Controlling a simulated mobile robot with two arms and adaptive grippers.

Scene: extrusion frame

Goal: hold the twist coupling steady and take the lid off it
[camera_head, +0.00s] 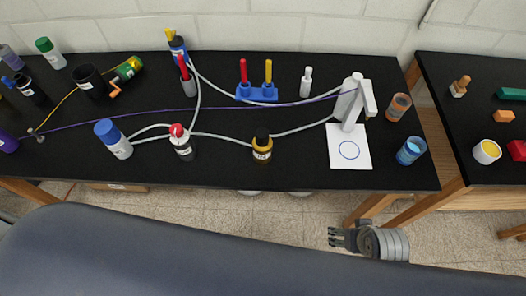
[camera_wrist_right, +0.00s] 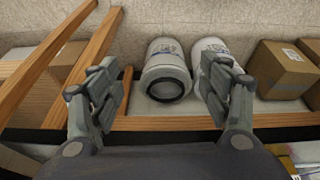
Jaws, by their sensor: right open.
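I cannot tell for sure which object is the twist coupling. Lidded candidates stand on the black table (camera_head: 330,180): a white cylinder with a blue lid (camera_head: 113,138), a dark bottle with a red-and-white top (camera_head: 182,142), and a black jar with a yellow band (camera_head: 262,149). All look upright or slightly leaning, with lids on. My right gripper (camera_head: 336,237) is open and empty in front of the table, below its front edge and apart from everything on it. It also shows in the right wrist view (camera_wrist_right: 162,84), fingers wide apart. My left gripper is not in view.
Pale hoses and a purple cord (camera_head: 240,104) run across the table between objects. A white stand (camera_head: 350,105) is at the right, near an orange cup (camera_head: 398,106) and a blue cup (camera_head: 411,150). White containers (camera_wrist_right: 166,70) and cardboard boxes (camera_wrist_right: 283,70) sit low beyond the gripper.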

